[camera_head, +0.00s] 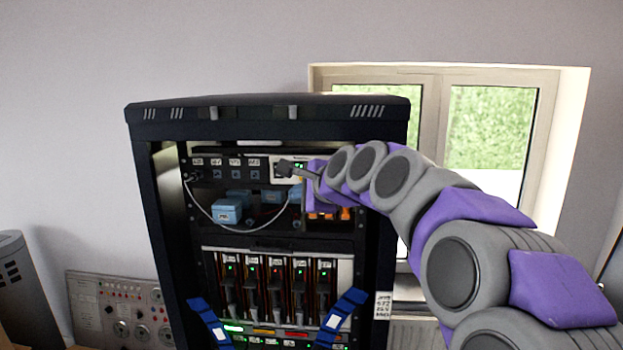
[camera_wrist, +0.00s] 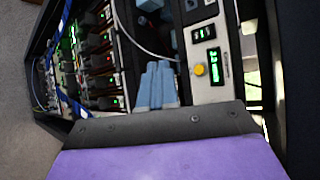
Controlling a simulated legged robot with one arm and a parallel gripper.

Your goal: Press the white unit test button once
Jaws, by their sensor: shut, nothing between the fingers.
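The white unit (camera_head: 278,178) sits at the right end of the top equipment row in the black rack, partly hidden behind my gripper (camera_head: 284,168). In the wrist view the white unit (camera_wrist: 222,25) shows a green lit display (camera_wrist: 214,62), a black switch (camera_wrist: 203,33) and a round yellow button (camera_wrist: 199,70). My gripper (camera_wrist: 158,66) is shut and empty, its blue-grey fingers together. In the wrist view the fingertips lie left of the yellow button. I cannot tell how far they are from the panel, and no contact shows.
The black rack (camera_head: 267,103) stands before a wall and a window (camera_head: 487,130). A pale cable (camera_head: 222,225) hangs below the top row, near blue boxes (camera_head: 228,211). Lower modules (camera_head: 277,275) have green and red lights. A control panel (camera_head: 120,310) stands at left.

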